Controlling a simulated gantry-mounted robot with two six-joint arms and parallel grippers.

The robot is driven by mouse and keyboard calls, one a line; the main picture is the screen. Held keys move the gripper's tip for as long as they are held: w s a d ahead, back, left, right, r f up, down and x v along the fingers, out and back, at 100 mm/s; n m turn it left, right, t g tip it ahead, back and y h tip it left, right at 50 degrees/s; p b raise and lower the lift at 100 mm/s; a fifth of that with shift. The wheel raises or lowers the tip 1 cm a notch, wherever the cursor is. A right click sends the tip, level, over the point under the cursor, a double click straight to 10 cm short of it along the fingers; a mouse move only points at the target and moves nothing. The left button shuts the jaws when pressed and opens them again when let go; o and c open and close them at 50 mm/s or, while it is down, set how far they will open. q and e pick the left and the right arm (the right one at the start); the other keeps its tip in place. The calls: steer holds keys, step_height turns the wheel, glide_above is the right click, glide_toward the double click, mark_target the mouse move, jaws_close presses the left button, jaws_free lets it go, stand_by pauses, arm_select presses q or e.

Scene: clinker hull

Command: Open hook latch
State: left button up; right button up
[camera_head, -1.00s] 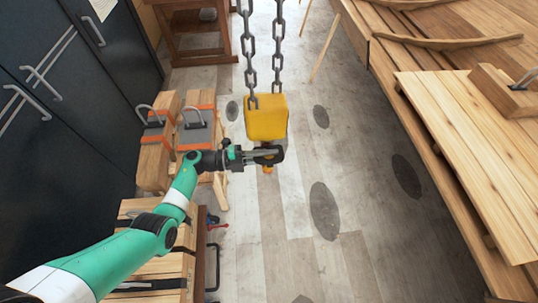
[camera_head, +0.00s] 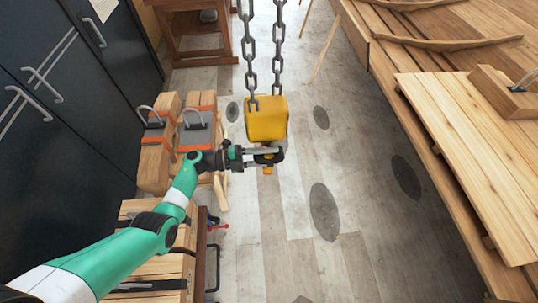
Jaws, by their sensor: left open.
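A yellow hoist block (camera_head: 267,118) hangs on two dark chains (camera_head: 278,45) in the upper middle of the head view. A dark hook (camera_head: 270,154) sits just under the block, with a small orange-yellow part (camera_head: 267,170) below it. My left gripper (camera_head: 264,154) reaches in from the left at the hook, just beneath the block. Its jaws are open, with a finger on the near side of the hook. The gripper partly hides the hook, so the latch cannot be made out. My right gripper is out of view.
Wooden blocks with orange edges and metal handles (camera_head: 196,128) stand left of the hook, near dark cabinets (camera_head: 65,110). A wooden crate (camera_head: 150,270) is below my left arm. The wooden hull (camera_head: 450,120) fills the right. Floor between is clear.

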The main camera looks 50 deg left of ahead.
arm_select(q)
steer(key=b+v, duration=0.1)
steer(key=v, duration=1)
steer(key=shift+s+a, duration=0.2)
steer(key=shift+s, duration=0.05)
